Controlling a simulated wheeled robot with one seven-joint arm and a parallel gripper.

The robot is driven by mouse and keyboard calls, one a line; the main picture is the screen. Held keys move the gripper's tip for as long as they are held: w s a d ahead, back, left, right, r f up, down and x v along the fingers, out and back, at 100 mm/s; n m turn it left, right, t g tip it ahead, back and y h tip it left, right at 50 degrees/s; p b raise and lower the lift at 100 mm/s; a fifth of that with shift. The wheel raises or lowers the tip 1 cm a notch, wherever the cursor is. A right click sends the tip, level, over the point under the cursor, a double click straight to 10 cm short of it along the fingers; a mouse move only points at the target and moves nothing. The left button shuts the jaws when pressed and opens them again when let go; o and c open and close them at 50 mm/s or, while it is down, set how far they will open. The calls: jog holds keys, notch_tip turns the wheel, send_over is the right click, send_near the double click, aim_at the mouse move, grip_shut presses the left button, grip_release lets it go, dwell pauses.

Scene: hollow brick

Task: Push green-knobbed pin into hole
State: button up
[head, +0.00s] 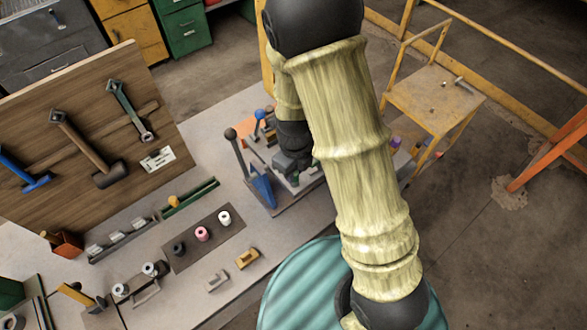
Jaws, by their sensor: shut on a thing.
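My arm reaches over the bench, and my gripper (289,166) is low at a small grey fixture (292,183) on the bench's right part. The gripper is small and partly covered by my own arm. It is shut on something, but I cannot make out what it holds. No green knob can be picked out. The pin and its hole are hidden or too small to see. A blue bracket (262,188) with a dark-knobbed lever (237,152) stands just left of the gripper. A blue ball knob (260,114) shows behind it.
A wooden tool board (85,150) stands at the left. A dark mat (204,238) holds several small rolls. A teal drum (290,290) stands below, a yellow stand (435,95) at right.

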jog(key=o, duration=1.1)
jog(key=shift+w+d, duration=0.1)
jog(key=shift+c, duration=0.2)
jog(key=shift+r, duration=0.5)
notch_tip(320, 180, up, 16)
jog(key=shift+r, duration=0.15)
jog(key=shift+d, duration=0.15)
